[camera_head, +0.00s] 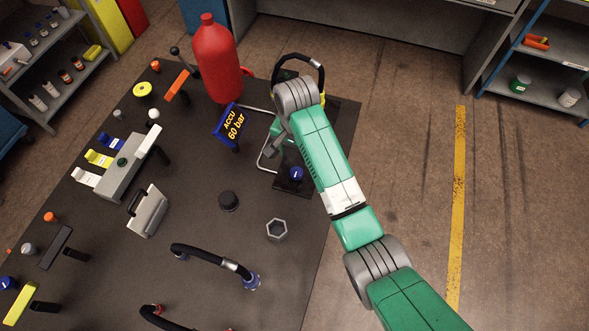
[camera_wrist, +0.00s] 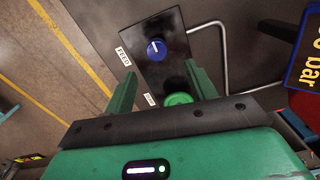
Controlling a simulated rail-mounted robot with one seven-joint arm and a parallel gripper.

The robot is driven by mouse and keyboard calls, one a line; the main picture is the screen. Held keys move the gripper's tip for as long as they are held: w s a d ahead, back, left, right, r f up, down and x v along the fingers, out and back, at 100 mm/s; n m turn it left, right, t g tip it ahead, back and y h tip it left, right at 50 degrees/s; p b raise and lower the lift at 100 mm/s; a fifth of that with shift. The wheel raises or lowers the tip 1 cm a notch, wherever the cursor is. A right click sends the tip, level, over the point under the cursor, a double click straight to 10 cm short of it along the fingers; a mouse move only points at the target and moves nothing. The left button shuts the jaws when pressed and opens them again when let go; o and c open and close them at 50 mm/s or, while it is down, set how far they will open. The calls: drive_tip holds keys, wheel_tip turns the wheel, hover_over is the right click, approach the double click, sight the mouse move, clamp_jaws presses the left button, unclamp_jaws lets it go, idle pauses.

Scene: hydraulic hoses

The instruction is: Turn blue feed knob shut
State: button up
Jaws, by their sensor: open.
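The blue feed knob (camera_wrist: 156,49) shows in the wrist view, with a short white mark on its top. It sits on a black plate (camera_wrist: 150,22) beside a label reading FEED. It also shows in the head view (camera_head: 296,173), at the right side of the dark table. My gripper (camera_wrist: 160,72) is open and empty. In the wrist view its two green fingers point toward the plate, and the knob appears just past the fingertips, apart from them. A green round part (camera_wrist: 179,99) shows between the fingers, nearer the palm. My arm hides much of the gripper in the head view.
A bent metal rail (camera_wrist: 212,27) runs beside the plate. The blue-framed ACCU 60 bar sign (camera_head: 231,125) and a red bottle (camera_head: 217,60) stand to the left. A black hose (camera_head: 308,61) arches behind my wrist.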

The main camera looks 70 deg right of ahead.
sight(296, 172)
drive_tip(key=shift+s+d+f, duration=0.1)
drive_tip(key=shift+s+f, duration=0.1)
drive_tip(key=shift+s, duration=0.1)
wheel_tip(296, 172, down, 8)
drive_tip(key=shift+r+b, duration=0.1)
drive_tip(key=shift+b, duration=0.5)
drive_tip(key=shift+w, duration=0.1)
drive_tip(key=c, duration=1)
